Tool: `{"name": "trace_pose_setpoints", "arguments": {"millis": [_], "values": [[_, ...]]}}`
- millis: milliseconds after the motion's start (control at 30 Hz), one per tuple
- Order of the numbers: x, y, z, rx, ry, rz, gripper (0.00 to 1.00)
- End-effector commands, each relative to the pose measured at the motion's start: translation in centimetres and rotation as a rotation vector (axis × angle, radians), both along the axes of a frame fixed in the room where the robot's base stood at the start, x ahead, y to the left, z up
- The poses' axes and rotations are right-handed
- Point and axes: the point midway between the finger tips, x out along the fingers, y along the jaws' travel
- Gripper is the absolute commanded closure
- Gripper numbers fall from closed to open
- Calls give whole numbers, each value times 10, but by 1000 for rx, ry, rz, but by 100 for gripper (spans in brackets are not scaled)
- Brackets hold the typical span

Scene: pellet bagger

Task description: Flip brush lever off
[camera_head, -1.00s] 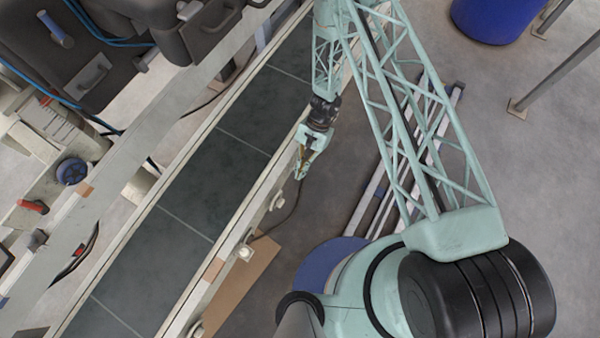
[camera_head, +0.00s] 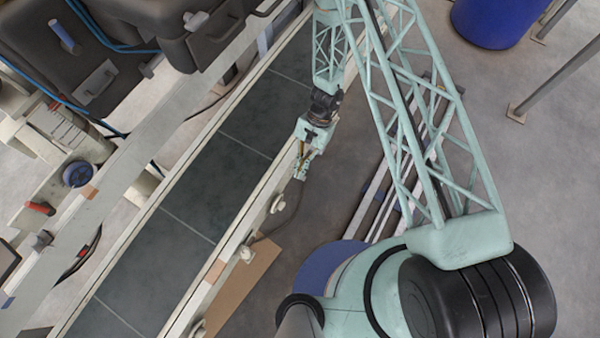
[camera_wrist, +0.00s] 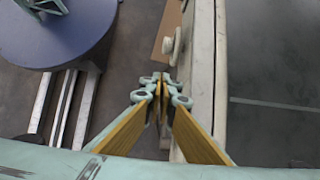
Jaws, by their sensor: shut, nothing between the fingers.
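My gripper (camera_head: 300,174) is shut and empty. In the head view it hangs beside the conveyor's right side rail, near a pale round knob (camera_head: 278,204). In the wrist view my gripper (camera_wrist: 162,84) has its fingertips together beside the pale rail, with a pale knob (camera_wrist: 170,44) just beyond them. I cannot tell for sure which part is the brush lever. A red handle (camera_head: 40,207) sits on the machine frame at the far left, across the belt from my gripper. A blue handle (camera_head: 62,36) sits on a dark housing at the upper left.
The dark conveyor belt (camera_head: 187,205) runs diagonally between pale rails. More knobs (camera_head: 246,253) line its right rail. A brown board (camera_head: 243,278) lies beside it. A blue barrel (camera_head: 495,22) and grey posts stand at the upper right.

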Motion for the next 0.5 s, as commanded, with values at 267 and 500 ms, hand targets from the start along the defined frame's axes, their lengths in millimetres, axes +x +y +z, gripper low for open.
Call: {"name": "trace_pose_setpoints", "arguments": {"millis": [267, 500], "values": [[-4, 2, 33, 0, -1, 1, 100], [-7, 3, 51, 0, 0, 1, 100]]}}
